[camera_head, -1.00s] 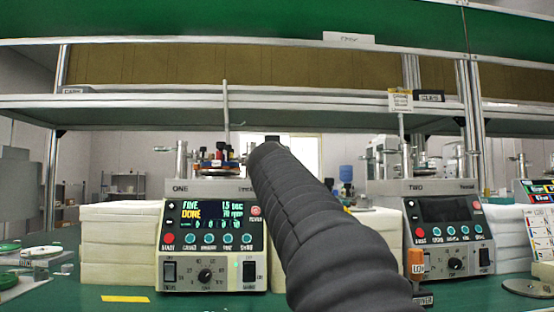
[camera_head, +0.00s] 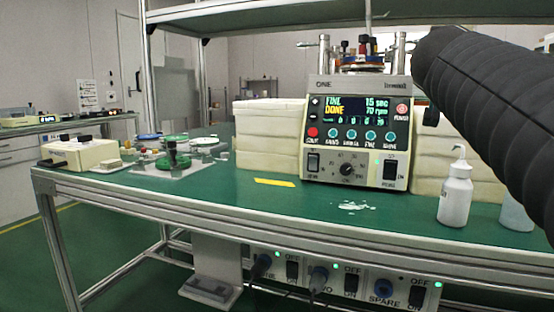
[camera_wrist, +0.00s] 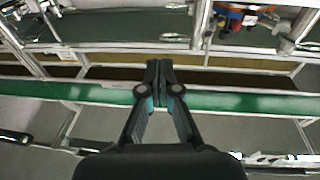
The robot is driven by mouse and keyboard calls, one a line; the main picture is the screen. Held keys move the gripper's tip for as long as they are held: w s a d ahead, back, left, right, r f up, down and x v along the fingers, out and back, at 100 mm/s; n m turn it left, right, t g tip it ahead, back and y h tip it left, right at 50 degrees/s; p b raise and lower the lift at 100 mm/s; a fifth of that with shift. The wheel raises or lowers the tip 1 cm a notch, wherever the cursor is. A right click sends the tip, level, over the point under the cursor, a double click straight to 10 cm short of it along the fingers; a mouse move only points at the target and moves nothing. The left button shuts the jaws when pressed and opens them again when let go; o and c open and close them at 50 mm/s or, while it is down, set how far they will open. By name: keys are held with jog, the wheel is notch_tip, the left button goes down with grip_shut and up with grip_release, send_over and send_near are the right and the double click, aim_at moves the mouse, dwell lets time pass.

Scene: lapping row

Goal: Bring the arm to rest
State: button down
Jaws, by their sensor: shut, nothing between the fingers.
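My gripper (camera_wrist: 158,88) is shut and empty in the wrist view, its two fingertips together. Behind it are blurred shelf rails and a green shelf edge. In the head view my dark, ribbed arm runs from the lower right up to the top right of machine ONE. The gripper itself is hidden there. Machine ONE (camera_head: 358,148) stands on the green bench, its screen reading FINE, DONE, 15 sec and 70 rpm.
White foam blocks (camera_head: 268,135) flank the machine. A white splash (camera_head: 355,206) and a yellow strip (camera_head: 275,183) lie in front. Green dishes (camera_head: 180,160) sit at left. Switches line the bench front.

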jog(key=s+a+f+n+g+y+p, duration=0.2)
jog(key=s+a+f, duration=0.3)
jog(key=f, duration=0.7)
jog(key=s+a+f+n+g+y+p, duration=0.1)
jog(key=s+a+f+g+y+p, duration=0.3)
jog(key=s+f, duration=0.5)
jog(key=s+a+f+n+g+y+p, duration=0.2)
jog(key=s+a+f, duration=0.5)
jog(key=f, duration=0.9)
jog(key=g+y+p, duration=0.1)
jog(key=g, duration=0.1)
jog(key=shift+a+f+n+g+y, duration=0.15)
jog(key=shift+f+n+g+y, duration=0.15)
jog(key=c, duration=1.3)
grip_release()
jog(key=shift+s+a+f+g+p, duration=0.35)
jog(key=shift+s+a+f, duration=0.1)
jog(key=shift+s+f, duration=0.35)
jog(key=shift+o, duration=0.9)
jog(key=shift+f, duration=0.1)
jog(key=shift+a+n, duration=0.15)
jog(key=shift+n, duration=0.15)
